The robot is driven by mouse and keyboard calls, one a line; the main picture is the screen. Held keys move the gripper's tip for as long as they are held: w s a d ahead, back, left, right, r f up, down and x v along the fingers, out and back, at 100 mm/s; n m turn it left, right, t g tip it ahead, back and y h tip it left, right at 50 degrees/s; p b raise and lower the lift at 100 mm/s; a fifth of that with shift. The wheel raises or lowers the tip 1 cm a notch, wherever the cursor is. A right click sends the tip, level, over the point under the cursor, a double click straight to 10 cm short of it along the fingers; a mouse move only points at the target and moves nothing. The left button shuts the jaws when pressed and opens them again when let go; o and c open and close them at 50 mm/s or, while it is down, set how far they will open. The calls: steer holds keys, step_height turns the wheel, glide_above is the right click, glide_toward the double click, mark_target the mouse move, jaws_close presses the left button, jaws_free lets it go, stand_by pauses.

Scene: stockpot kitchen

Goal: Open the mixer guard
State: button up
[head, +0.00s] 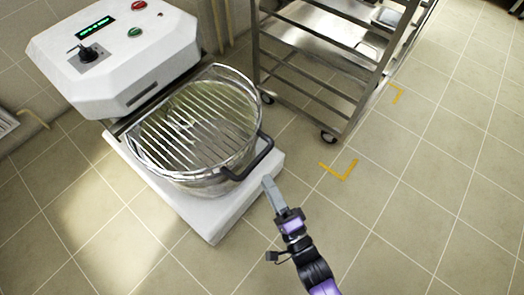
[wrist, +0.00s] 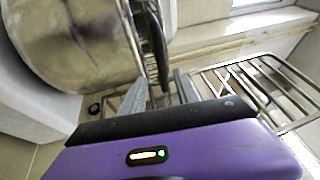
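The mixer (head: 125,50) is white and stands at the upper left in the head view, with a steel bowl (head: 205,185) under its head. The guard (head: 195,115), a grille of parallel metal bars, lies over the bowl's top. Its dark handle (head: 252,160) sticks out at the bowl's front right. My gripper (head: 268,182) is just below and right of the handle. In the wrist view my gripper (wrist: 160,90) has its two grey fingers apart, and the dark handle (wrist: 157,48) shows ahead of the gap between them. Whether the fingers touch it is unclear.
A steel rack on wheels (head: 325,60) stands right of the mixer. It also shows in the wrist view (wrist: 265,85). Yellow corner marks (head: 342,172) lie on the tiled floor. The floor at the right and front is clear.

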mark_target(256, 160)
steer(key=shift+m, duration=0.5)
steer(key=shift+r+b+x, duration=0.2)
steer(key=shift+b+x, duration=0.45)
steer(key=shift+x, duration=3.2)
steer(key=shift+s, duration=0.1)
jaws_close()
